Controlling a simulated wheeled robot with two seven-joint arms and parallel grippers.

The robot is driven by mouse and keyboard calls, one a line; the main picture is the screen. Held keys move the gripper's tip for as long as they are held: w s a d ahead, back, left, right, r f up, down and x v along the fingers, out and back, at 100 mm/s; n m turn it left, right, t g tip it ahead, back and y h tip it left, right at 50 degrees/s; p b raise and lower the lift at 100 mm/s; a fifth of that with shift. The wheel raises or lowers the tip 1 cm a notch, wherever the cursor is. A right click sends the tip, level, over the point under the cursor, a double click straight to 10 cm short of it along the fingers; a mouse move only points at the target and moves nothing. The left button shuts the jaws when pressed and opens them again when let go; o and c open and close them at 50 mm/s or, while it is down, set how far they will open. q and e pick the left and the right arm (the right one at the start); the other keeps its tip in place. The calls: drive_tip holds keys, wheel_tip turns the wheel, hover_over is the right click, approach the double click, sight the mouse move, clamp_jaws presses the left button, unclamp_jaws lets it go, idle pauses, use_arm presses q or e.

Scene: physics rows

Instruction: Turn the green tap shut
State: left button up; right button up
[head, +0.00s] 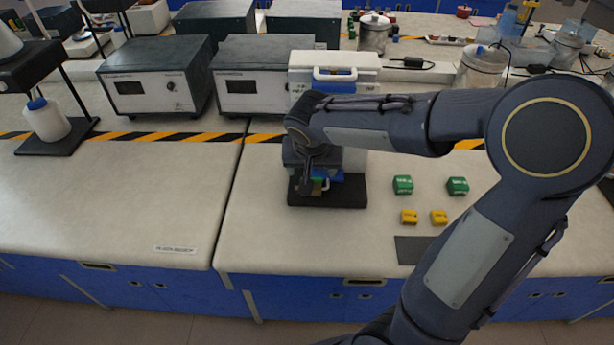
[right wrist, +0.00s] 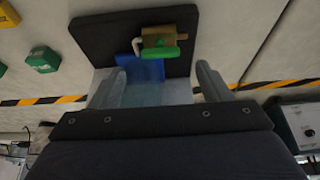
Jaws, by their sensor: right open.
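The green tap (right wrist: 158,52) shows in the right wrist view as a green handle lying against a brass-coloured body (right wrist: 172,38), with a pale bent piece at its left. It sits over a black base plate (right wrist: 95,32), beside a blue part (right wrist: 150,70). In the head view the black base (head: 345,194) stands on the bench, and my arm hides most of the tap. My right gripper (head: 308,187) is over the fixture; in the right wrist view its fingers (right wrist: 160,68) are apart, with the tap just beyond them and nothing gripped. My left gripper is out of view.
Green blocks (head: 403,184) and yellow blocks (head: 409,216) lie on the bench right of the base, near a dark mat (head: 412,250). Instrument boxes (head: 155,82) and a white case (head: 330,67) stand behind. The bench at left (head: 120,200) is mostly clear.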

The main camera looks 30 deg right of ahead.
drive_tip(key=x, duration=0.4)
drive_tip(key=shift+f, duration=0.4)
drive_tip(key=shift+c, duration=0.3)
